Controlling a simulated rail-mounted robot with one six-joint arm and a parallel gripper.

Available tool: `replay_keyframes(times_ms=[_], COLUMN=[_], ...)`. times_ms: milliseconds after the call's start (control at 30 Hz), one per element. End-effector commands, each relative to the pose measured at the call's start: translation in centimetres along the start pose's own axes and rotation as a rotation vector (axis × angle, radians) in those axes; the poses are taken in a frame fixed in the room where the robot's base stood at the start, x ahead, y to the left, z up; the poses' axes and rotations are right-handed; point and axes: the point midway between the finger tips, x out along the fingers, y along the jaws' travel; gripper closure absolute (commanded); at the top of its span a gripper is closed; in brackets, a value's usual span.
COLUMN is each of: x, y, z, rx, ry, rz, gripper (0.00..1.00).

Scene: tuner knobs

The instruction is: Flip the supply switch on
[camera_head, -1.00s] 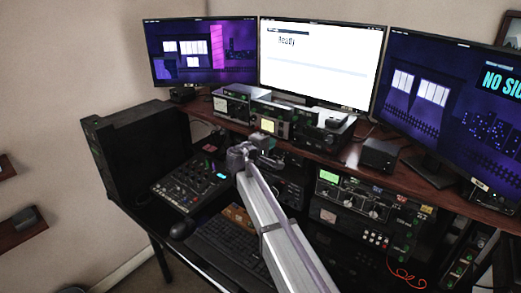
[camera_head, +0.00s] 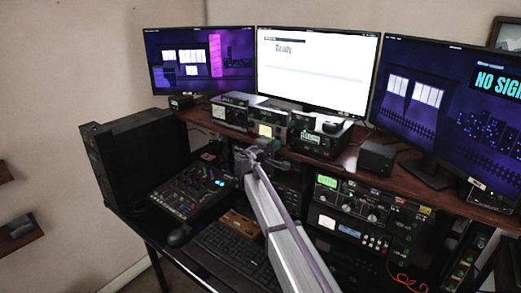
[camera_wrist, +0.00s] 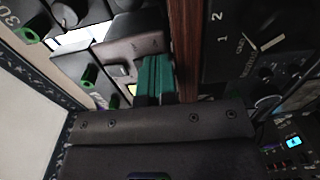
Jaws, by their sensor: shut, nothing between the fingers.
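My gripper (camera_head: 270,146) is in front of the shelf edge, below a small box with a yellow-lit window (camera_head: 265,131). In the wrist view its teal fingers (camera_wrist: 154,78) are together and empty. They are close to a grey front panel (camera_wrist: 128,50) with a small grey raised part, possibly a switch (camera_wrist: 123,71), just left of the fingers. I cannot tell whether they touch the panel. No readable label marks the supply switch, and I cannot tell its position.
The wooden shelf edge (camera_wrist: 184,45) runs beside the fingers. A dark radio panel with a dial (camera_wrist: 262,42) lies to the right in the wrist view. Below the shelf are a mixer (camera_head: 192,190), a keyboard (camera_head: 228,245) and rack units (camera_head: 365,205). Monitors (camera_head: 315,68) stand behind.

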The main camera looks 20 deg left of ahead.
Motion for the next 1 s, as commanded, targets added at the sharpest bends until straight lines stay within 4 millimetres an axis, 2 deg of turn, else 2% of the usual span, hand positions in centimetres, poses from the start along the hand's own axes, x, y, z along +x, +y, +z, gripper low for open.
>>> replay_keyframes(times_ms=[133,267,367,700,800,1000], x=[0.2,-0.6,-2.2,-10.2,-12.1,-13.8], y=[0.2,0.1,-0.1,-1.2,-1.5,-1.6], z=[-0.3,-0.1,0.3,0.6,0.5,0.5], rx=[0.0,0.0,0.001,0.002,0.002,0.002], ry=[0.004,0.004,0.001,-0.002,-0.002,-0.004], rz=[0.0,0.0,0.001,0.002,0.002,0.002], gripper=[1.0,1.0,1.0,1.0,1.0,1.0])
